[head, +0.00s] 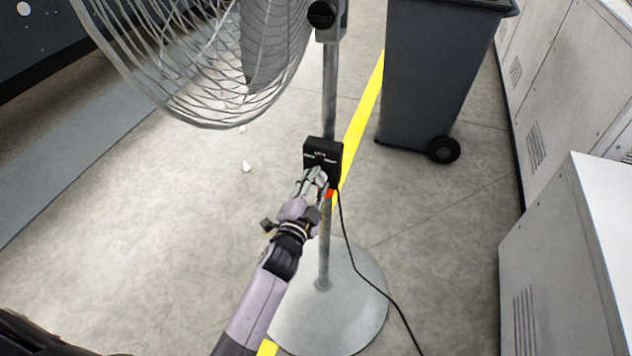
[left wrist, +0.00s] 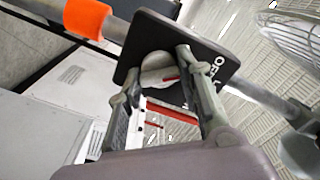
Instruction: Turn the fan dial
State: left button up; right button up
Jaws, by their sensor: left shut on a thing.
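The fan dial (left wrist: 160,72) is a round grey knob with a red mark on the black control box (left wrist: 140,38). The box (head: 323,153) also shows in the head view, mounted on the fan's pole. My left gripper (head: 318,178) is at the front of the box and covers the dial in the head view. In the left wrist view its two fingers (left wrist: 156,75) are on either side of the dial, shut on it. The fan cage (head: 215,60) is at the upper left of the head view. My right gripper is not in view.
The pole stands on a round grey base (head: 335,310). A black cord (head: 358,262) runs from the box to the floor. A dark wheeled bin (head: 435,75) stands behind at right, and grey cabinets (head: 560,260) line the right side. Floor at left is mostly clear.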

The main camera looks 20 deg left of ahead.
pick_arm(q)
jog(key=shift+f+n, duration=0.1)
jog(key=shift+n, duration=0.5)
jog(key=o, duration=1.2)
jog(key=shift+c, duration=0.2)
jog(key=s, duration=1.2)
jog(key=shift+a, duration=0.2)
